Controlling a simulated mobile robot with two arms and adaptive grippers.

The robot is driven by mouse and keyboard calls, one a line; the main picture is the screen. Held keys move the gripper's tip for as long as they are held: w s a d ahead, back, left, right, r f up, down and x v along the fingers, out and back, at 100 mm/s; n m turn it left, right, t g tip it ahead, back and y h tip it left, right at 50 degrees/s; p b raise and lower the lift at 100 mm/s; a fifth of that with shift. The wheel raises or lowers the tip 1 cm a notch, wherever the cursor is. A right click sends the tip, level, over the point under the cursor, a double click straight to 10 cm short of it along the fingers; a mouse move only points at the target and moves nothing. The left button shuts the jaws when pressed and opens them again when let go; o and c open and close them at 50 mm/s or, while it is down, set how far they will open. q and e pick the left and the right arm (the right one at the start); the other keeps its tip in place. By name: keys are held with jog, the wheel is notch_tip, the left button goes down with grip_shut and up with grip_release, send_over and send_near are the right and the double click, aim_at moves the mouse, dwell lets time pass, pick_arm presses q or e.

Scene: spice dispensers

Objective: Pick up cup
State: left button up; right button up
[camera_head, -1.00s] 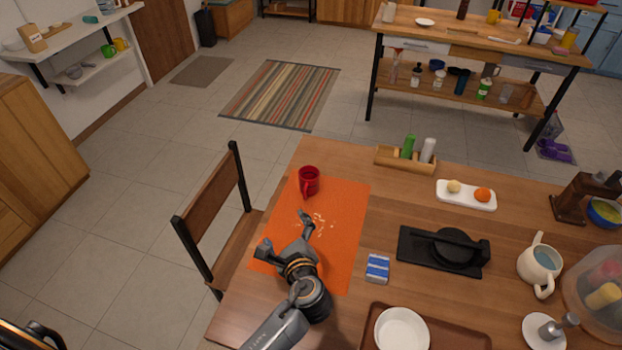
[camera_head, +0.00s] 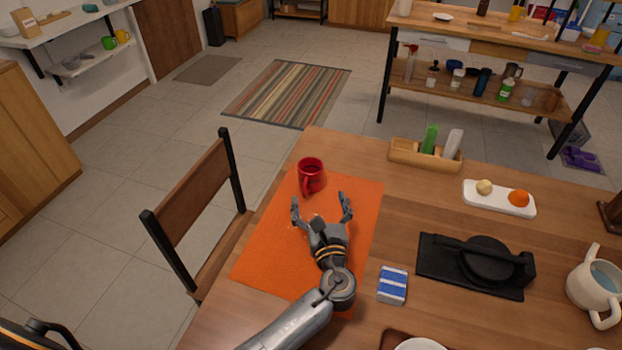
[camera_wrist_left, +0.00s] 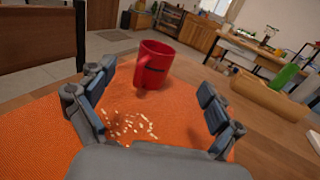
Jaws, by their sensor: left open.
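The red cup (camera_head: 311,176) stands upright at the far end of the orange mat (camera_head: 262,256) on the wooden table. My left gripper (camera_head: 321,206) is open over the mat, with its fingers pointing at the cup and apart from it. In the left wrist view the cup (camera_wrist_left: 155,65) stands ahead, between and beyond the two fingertips (camera_wrist_left: 155,88), its handle on the near left side. Small pale crumbs (camera_wrist_left: 130,126) lie on the mat between the fingers. My right gripper is not in view.
A wooden chair (camera_head: 195,190) stands at the table's left. A wooden caddy (camera_head: 408,155) with a green and a white dispenser is right of the cup. A blue-and-white packet (camera_head: 392,285) and a black press (camera_head: 460,262) lie right of my arm.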

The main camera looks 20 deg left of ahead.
aim_at(312, 175)
pick_arm(q)
jog(key=x, duration=0.7)
jog(key=f+x, duration=0.1)
jog(key=x, duration=0.3)
jog(key=shift+a, duration=0.1)
jog(key=shift+s+r, duration=0.1)
jog(key=shift+c, duration=0.4)
jog(key=c, duration=1.4)
